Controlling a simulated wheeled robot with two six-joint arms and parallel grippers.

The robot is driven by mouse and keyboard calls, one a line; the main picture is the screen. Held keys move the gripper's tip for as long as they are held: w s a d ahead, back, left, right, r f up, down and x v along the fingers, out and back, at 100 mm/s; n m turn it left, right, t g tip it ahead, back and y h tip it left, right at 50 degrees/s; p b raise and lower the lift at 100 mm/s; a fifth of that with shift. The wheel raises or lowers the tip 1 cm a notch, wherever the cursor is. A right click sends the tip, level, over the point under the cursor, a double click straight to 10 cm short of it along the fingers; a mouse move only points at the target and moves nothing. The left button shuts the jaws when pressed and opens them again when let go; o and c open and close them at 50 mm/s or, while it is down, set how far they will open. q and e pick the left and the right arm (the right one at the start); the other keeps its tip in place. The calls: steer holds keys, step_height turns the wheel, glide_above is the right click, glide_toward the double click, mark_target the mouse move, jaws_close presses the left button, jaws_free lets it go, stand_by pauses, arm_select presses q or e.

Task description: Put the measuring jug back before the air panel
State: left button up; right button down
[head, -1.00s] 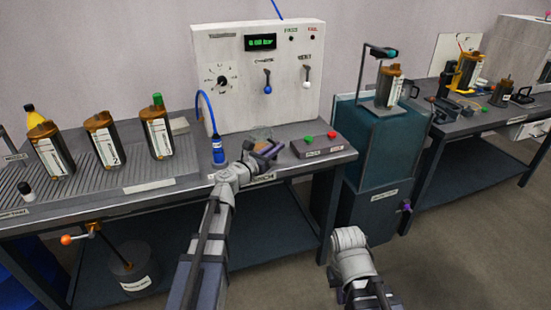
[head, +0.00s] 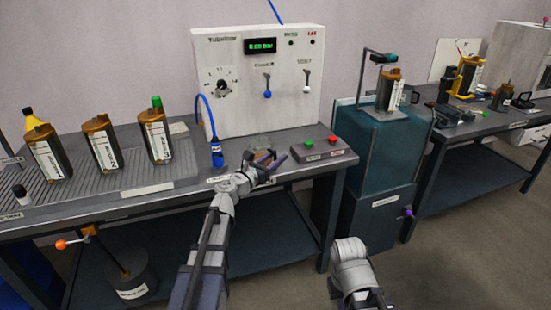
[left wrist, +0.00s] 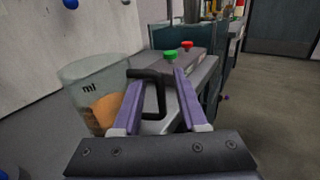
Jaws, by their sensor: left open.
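The measuring jug (left wrist: 90,88) is a clear cup marked "ml" with a black handle (left wrist: 147,95) and something orange-brown showing in its lower part. It stands on the grey bench before the white air panel (head: 250,85), and in the head view the jug (head: 262,156) is small and partly hidden by my gripper. My left gripper (left wrist: 158,80) is open, with its two purple fingers on either side of the handle. Whether a finger touches the handle I cannot tell. In the head view the left gripper (head: 276,162) is at the jug's right. My right gripper is not visible.
A box with green and red buttons (head: 324,149) lies just right of my left gripper. A blue hose fitting (head: 217,154) stands to the left. A teal cabinet (head: 372,150) stands right of the bench.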

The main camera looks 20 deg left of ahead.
arm_select(q)
steer(key=shift+r, duration=0.25)
steer(key=v, duration=1.2)
steer(key=shift+f, duration=0.15)
steer(key=s+d+f+m+g+h, duration=0.1)
steer(key=s+d+f+m+g, duration=0.4)
steer(key=d+m, duration=0.45)
steer(key=s+d+f+m+g+h, duration=0.1)
steer(key=s+d+f+m+g, duration=0.1)
steer(key=d+f+m+g, duration=0.5)
steer(key=s+d+f+m+g+y, duration=0.1)
steer(key=s+f+m+g+y, duration=0.1)
steer(key=s+f+m+y, duration=0.3)
steer(key=s+d+f+m+g+y, duration=0.1)
steer(key=s+f+m+g+y, duration=0.1)
steer(key=s+f+m+y, duration=0.3)
steer(key=s+m, duration=0.4)
steer(key=m, duration=0.5)
steer(key=shift+d+g, duration=0.3)
steer(key=shift+g, duration=0.1)
